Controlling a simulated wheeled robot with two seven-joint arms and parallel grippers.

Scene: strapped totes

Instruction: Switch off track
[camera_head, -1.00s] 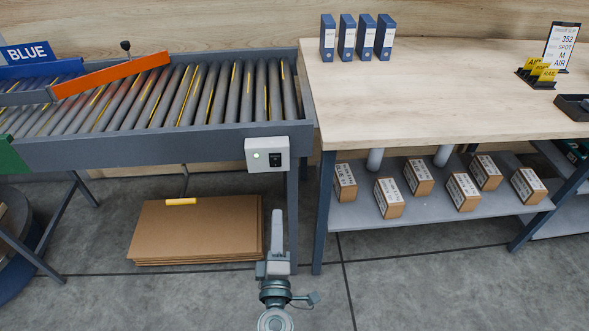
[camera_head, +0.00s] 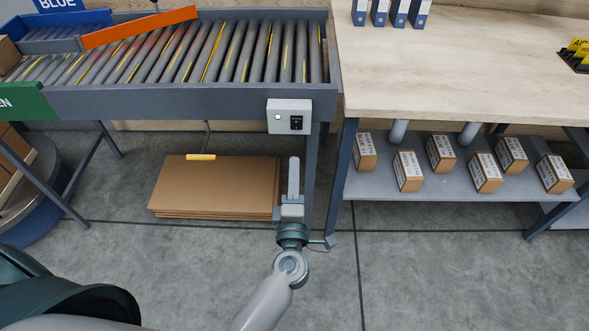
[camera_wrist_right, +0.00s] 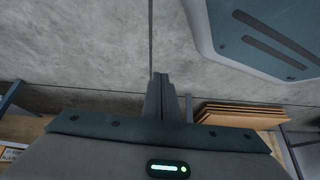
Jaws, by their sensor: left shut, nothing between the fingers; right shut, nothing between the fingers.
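The track is a roller conveyor (camera_head: 190,100) at the upper left of the head view. A white switch box (camera_head: 289,116) is fixed to its front rail near the right end. My right gripper (camera_wrist_right: 160,78) is shut and empty in the right wrist view, over bare floor.
Flat cardboard sheets (camera_head: 218,188) lie stacked under the conveyor and also show in the wrist view (camera_wrist_right: 240,113). A workbench (camera_head: 450,75) stands right of the conveyor, with small cartons on its lower shelf (camera_head: 380,188). The floor in front (camera_head: 440,270) is clear.

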